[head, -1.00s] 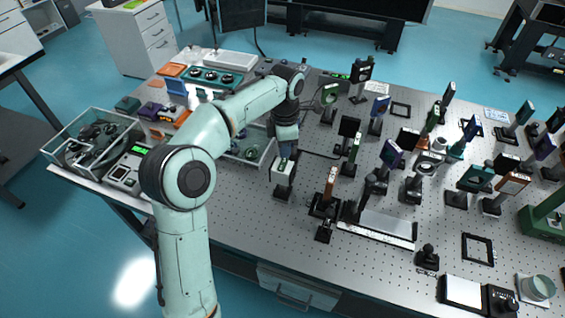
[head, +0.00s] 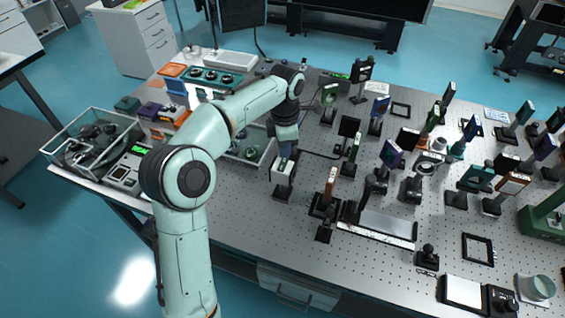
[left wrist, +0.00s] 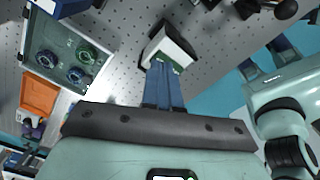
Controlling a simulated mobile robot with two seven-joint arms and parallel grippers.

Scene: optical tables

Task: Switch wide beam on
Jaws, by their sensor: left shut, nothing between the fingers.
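A small white-and-black box (head: 282,173) stands upright on a dark post base, left of the middle of the optical table. It also shows in the left wrist view as a white box with a black side (left wrist: 172,43) and a green strip on the near edge. My left gripper (head: 286,155) is just above and behind this box. In the left wrist view its blue fingers (left wrist: 164,68) are together, with nothing between them, and their tips reach the green strip; I cannot tell whether they touch it. I cannot read any wide beam label. My right gripper is not in view.
The perforated table (head: 265,215) carries several optic mounts to the right of the box. A tray with green round parts (left wrist: 70,65) lies close by on the left. A wire bin (head: 90,140) and a control box with a green display (head: 130,160) stand at the left edge.

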